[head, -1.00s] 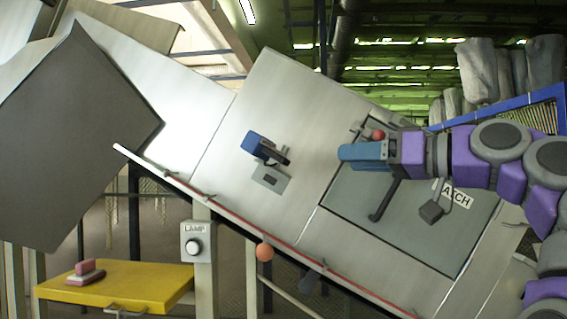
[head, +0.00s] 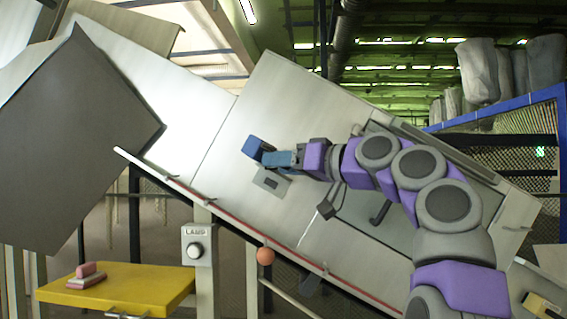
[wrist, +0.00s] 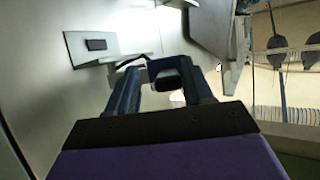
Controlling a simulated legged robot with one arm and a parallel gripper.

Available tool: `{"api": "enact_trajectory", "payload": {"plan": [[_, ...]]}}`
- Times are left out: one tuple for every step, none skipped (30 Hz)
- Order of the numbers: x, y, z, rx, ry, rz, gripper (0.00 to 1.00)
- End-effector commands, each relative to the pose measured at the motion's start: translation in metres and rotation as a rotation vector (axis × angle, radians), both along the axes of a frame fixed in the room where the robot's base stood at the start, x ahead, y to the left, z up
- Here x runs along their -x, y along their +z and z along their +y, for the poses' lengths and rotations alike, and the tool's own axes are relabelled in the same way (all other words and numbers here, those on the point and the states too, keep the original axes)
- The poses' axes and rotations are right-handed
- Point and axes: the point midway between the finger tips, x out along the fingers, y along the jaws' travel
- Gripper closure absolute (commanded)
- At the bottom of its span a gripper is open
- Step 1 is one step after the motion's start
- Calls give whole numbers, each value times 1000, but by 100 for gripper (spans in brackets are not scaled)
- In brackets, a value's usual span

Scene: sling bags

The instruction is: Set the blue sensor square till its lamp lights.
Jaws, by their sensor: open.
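The blue sensor (head: 256,148) is mounted on the sloping pale metal panel, above a small grey plate with a dark rectangle (head: 271,183). My gripper (head: 277,160) is at its right side in the head view, its blue fingers overlapping the sensor's dark end. In the wrist view my gripper (wrist: 162,78) is open, and the sensor (wrist: 170,66) shows between and just beyond the fingertips. I cannot tell whether the fingers touch it. The plate (wrist: 97,45) is at upper left there. The lamp box (head: 196,245), marked LAMP, has a pale round lens that looks unlit.
A red-edged rail (head: 225,213) runs along the panel's lower side, with an orange ball (head: 265,256) below. A yellow table (head: 120,289) with a pink block (head: 86,270) stands at lower left. A large dark grey sheet (head: 80,140) is at far left.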

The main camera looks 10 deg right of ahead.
Motion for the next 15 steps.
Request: {"api": "enact_trajectory", "payload": {"plan": [[-1,0,3,2,1,1,49],[-2,0,4,2,1,1,49],[-2,0,5,2,1,1,49],[-2,0,5,3,1,0,49],[-2,0,5,3,1,0,49],[-2,0,4,2,1,1,49],[-2,0,4,1,0,0,49],[-1,0,3,1,0,0,49],[-1,0,1,0,0,0,52],[-1,0,1,-1,0,-1,55],[-1,0,0,-1,0,-1,58],[-1,0,0,-1,0,-1,61],[-1,0,0,-1,0,-1,64],[-1,0,-1,-1,0,0,67],[-1,0,-1,-2,-1,-1,71]]}}
